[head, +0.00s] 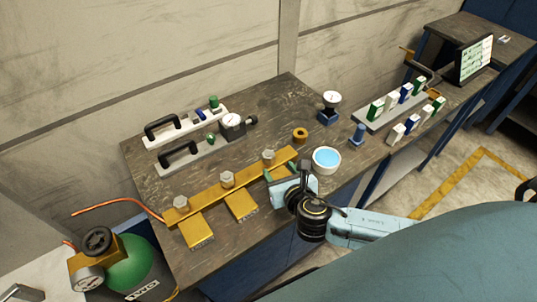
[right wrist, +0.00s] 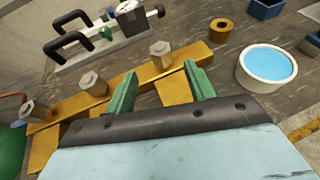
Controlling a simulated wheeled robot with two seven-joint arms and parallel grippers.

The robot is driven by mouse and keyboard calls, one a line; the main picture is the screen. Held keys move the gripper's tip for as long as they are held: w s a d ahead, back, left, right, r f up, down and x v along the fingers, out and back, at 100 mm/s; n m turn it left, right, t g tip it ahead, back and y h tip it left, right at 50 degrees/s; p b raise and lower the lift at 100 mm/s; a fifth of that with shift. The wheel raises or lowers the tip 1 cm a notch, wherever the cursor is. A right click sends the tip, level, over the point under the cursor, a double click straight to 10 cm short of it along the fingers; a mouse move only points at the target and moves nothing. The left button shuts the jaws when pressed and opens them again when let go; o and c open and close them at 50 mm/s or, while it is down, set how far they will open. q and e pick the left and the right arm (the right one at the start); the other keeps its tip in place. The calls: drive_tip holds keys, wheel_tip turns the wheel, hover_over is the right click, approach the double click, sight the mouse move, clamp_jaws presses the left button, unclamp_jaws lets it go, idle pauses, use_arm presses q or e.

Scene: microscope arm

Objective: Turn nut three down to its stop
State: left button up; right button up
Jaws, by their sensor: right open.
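A brass bar (head: 210,192) lies on the bench with three grey hex nuts along it: a left nut (head: 181,203), a middle nut (head: 227,179) and a right nut (head: 268,156). No numbers show on them; I cannot tell which counts as three. The right nut also shows in the right wrist view (right wrist: 160,54), beyond my fingertips and apart from them. My right gripper (right wrist: 161,85) is open with green fingers, empty, above the bar's right brass foot (right wrist: 172,93). The gripper partly hides that foot in the head view. My left gripper is out of view.
A white bowl of blue liquid (head: 327,160) stands right of my right gripper, with a brass ring (head: 300,135) behind. Black-handled fixtures (head: 180,158) lie behind the bar. A green cylinder (head: 128,262) stands at the front left. A rack (head: 390,107) is at right.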

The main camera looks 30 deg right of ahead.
sight(269, 156)
drive_tip(key=b+x, duration=0.1)
drive_tip(key=x, duration=0.9)
drive_tip(key=shift+w+f, duration=0.1)
drive_tip(key=shift+w, duration=0.1)
drive_tip(key=shift+c, duration=0.4)
drive_tip(key=c, duration=0.9)
